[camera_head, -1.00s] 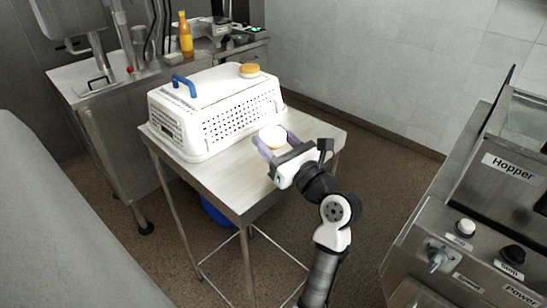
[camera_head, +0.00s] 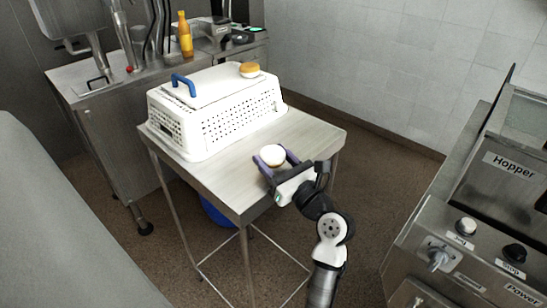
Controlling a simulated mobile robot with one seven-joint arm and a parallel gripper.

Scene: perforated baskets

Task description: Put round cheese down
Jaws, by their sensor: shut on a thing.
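The round cheese (camera_head: 272,156) is a small disc with a white top and a tan side. My gripper (camera_head: 273,163) is shut on it, with a finger on either side. Gripper and cheese are over the front right part of the metal table (camera_head: 226,182). I cannot tell whether the cheese touches the tabletop. A white perforated basket (camera_head: 225,122), upside down or lidded, stands on the table to the left. Another round yellow cheese-like disc (camera_head: 249,70) lies on top of it.
A blue handle (camera_head: 183,85) sticks up from the basket's top. The table's right side is bare. A steel counter with an orange bottle (camera_head: 185,35) stands behind. The hopper machine (camera_head: 510,165) is at the right. A blue item (camera_head: 216,211) is below the table.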

